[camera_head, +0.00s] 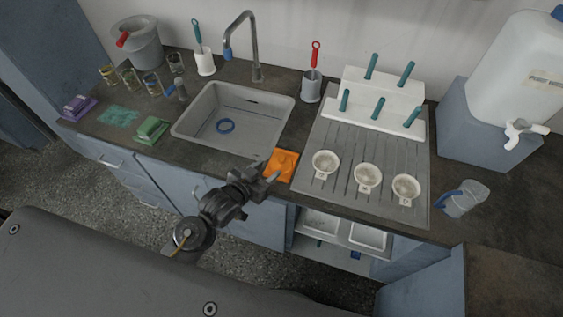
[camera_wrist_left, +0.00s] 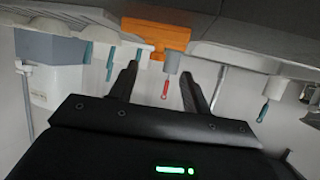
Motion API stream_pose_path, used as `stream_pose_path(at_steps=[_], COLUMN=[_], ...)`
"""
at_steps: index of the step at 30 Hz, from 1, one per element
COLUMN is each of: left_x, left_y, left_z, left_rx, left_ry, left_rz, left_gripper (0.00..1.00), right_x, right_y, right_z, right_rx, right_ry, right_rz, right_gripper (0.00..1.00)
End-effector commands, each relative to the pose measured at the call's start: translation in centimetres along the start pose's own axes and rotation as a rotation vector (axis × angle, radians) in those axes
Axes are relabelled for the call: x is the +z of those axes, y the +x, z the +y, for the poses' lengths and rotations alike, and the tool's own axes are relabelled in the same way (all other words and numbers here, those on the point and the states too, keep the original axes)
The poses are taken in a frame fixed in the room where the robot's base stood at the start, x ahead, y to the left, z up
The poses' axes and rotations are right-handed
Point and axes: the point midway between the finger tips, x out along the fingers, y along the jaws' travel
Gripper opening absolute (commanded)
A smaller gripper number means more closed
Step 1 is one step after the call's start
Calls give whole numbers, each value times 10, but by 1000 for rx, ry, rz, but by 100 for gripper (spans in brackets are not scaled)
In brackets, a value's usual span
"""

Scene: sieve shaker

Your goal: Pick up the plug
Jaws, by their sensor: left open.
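My left gripper (camera_head: 267,173) is open and empty in front of the counter's front edge, close to an orange square piece (camera_head: 281,165). In the left wrist view the fingers of my left gripper (camera_wrist_left: 160,78) are apart, with the orange piece (camera_wrist_left: 156,35) beyond them. The orange piece lies on the counter between sink and drainboard, with a small raised shape on it; I cannot tell whether that is the plug. No other thing is clearly the plug. My right gripper is not in view.
The grooved drainboard (camera_head: 336,140) bears several white round dishes and a white rack (camera_head: 385,96) with teal handles. A brush holder (camera_head: 311,88) and faucet (camera_head: 255,50) stand behind. A green sponge (camera_head: 151,129) lies left of the sink.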

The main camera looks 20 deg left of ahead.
Motion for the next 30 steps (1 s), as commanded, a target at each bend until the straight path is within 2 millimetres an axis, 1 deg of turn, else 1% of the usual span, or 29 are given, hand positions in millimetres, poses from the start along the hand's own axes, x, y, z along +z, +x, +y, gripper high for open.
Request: stream_pose_path(at_steps=[1,3,6,12,14,19,23,26,30], left_x=[-2,-2,-1,-1,-2,-5,-3,-2,-1], left_y=[8,18,27,32,36,60,76,81,82], left_z=[0,0,0,0,1,3,3,3,3], left_rx=[0,0,0,-1,-1,-1,-1,-1,-1], left_ry=[0,-1,-1,-1,-2,-2,-2,-1,0], left_rz=[0,0,0,-1,-2,-2,-1,-2,-1], left_gripper=[48,48,48,48,48,48,48,48,48], right_x=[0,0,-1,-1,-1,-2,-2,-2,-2], right_y=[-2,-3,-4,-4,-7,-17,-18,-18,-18], right_z=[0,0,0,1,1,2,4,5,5], right_rx=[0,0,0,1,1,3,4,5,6], right_ry=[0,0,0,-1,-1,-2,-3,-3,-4], right_rz=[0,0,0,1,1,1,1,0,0], right_gripper=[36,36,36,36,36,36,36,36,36])
